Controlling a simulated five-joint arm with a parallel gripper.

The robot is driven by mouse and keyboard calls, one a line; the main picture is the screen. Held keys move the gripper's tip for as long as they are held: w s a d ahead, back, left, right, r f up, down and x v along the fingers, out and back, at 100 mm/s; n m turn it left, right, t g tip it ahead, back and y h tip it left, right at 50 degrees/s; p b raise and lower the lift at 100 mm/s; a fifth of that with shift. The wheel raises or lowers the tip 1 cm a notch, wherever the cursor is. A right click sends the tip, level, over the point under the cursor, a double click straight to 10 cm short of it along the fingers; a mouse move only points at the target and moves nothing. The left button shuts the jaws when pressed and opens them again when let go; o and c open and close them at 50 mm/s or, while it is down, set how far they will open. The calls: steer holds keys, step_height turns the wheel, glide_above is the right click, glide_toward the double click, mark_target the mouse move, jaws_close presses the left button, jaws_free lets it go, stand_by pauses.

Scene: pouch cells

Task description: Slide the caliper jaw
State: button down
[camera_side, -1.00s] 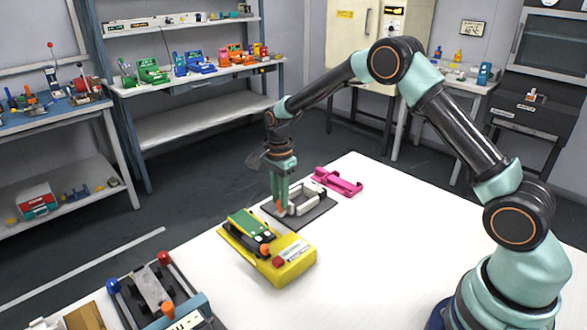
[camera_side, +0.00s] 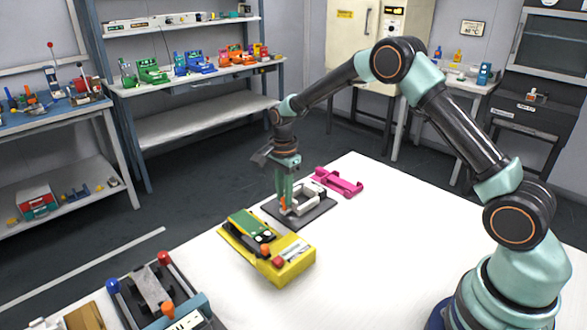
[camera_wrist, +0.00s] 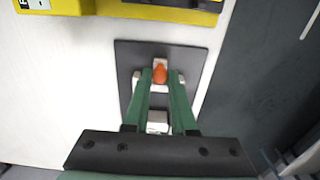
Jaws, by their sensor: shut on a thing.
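The caliper (camera_side: 305,197) is a pale device on a dark grey base plate (camera_side: 317,214) on the white table. Its orange knob (camera_side: 284,204) stands at the near left end. My gripper (camera_side: 286,207) points down over the plate, its green fingers at the knob. In the wrist view the fingers (camera_wrist: 160,78) close on either side of the orange knob (camera_wrist: 159,74), above the dark plate (camera_wrist: 127,62). The fingers hide part of the caliper body in both views.
A yellow device (camera_side: 285,264) with a green top lies in front of the plate. A pink cradle (camera_side: 338,182) lies behind it. A tester with blue and red knobs (camera_side: 150,290) stands at the lower left. The table's right side is clear (camera_side: 400,240).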

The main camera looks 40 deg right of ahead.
steer(key=shift+d, duration=0.8)
steer(key=shift+w, duration=0.1)
steer(key=c, duration=0.7)
jaws_free()
steer(key=shift+c, duration=0.2)
step_height(320, 180, up, 12)
steer(key=shift+r, duration=0.2)
